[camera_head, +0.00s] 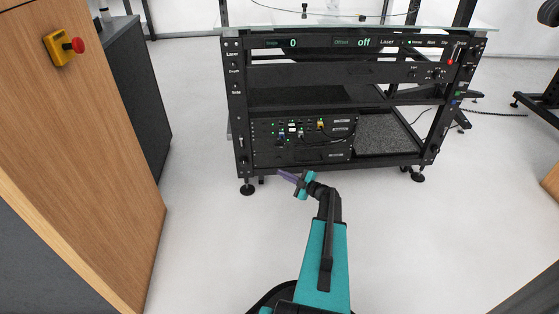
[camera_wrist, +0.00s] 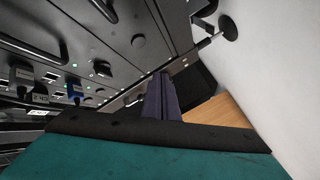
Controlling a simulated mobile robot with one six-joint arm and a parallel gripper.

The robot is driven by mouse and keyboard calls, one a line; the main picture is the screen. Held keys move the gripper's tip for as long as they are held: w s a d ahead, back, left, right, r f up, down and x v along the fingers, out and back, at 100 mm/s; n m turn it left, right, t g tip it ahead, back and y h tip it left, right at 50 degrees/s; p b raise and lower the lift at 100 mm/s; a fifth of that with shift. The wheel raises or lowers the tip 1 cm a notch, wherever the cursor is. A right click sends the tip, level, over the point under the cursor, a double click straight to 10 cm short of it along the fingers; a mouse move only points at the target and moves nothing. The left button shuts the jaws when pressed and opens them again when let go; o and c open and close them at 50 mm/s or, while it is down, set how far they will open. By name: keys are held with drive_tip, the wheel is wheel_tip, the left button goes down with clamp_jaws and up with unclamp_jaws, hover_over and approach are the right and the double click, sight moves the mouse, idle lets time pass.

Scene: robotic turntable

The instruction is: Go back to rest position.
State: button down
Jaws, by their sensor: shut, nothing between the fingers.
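My gripper (camera_head: 288,176) is at the end of my teal and black arm, in the middle of the head view. Its purple fingers point left, in front of the lower left part of the black rack. In the wrist view the purple fingers (camera_wrist: 161,98) lie together, and nothing shows between them. The gripper is shut and empty. The black rack (camera_head: 236,110) stands on feet behind the gripper and carries a glass top (camera_head: 350,24). A lower unit (camera_head: 268,140) with cables and small lights also shows close by in the wrist view (camera_wrist: 100,50).
A wooden panel (camera_head: 75,150) with a yellow and red stop button (camera_head: 63,46) stands at the left. A dark cabinet (camera_head: 130,90) is behind it. Pale floor (camera_head: 420,240) is clear right of my arm. Dark equipment (camera_head: 545,100) stands at the far right.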

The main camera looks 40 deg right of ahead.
drive_tip(key=shift+s+a, duration=0.3)
drive_tip(key=shift+s, duration=0.1)
